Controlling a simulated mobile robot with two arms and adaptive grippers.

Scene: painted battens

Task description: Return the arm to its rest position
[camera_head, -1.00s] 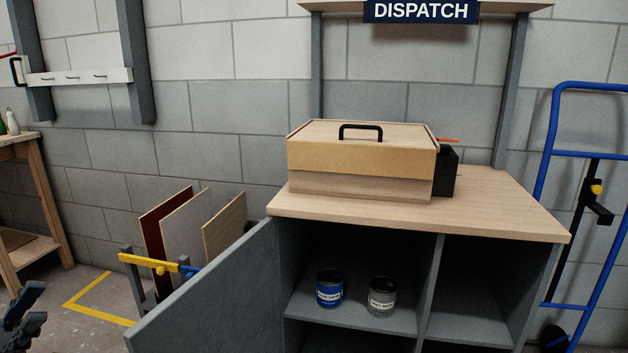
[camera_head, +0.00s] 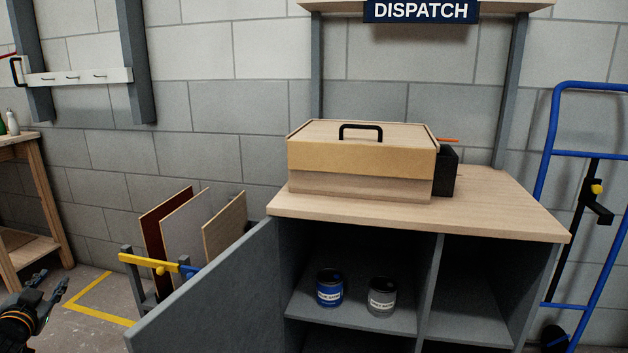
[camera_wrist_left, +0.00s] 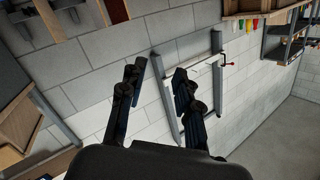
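My left gripper (camera_head: 48,293) shows at the lower left edge of the head view, in front of the floor and left of the open cabinet door. In the left wrist view its two fingers (camera_wrist_left: 155,95) stand apart with nothing between them; the wall and a wall-mounted frame show beyond. The gripper is open and touches nothing that I can see. My right gripper is not in view.
A cabinet (camera_head: 500,215) has its grey door (camera_head: 215,295) swung open toward the left arm. A wooden box (camera_head: 360,160) sits on top; a blue can (camera_head: 330,288) and a grey can (camera_head: 382,296) stand inside. Upright boards (camera_head: 185,235) lean behind the door. A blue trolley (camera_head: 590,200) stands right.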

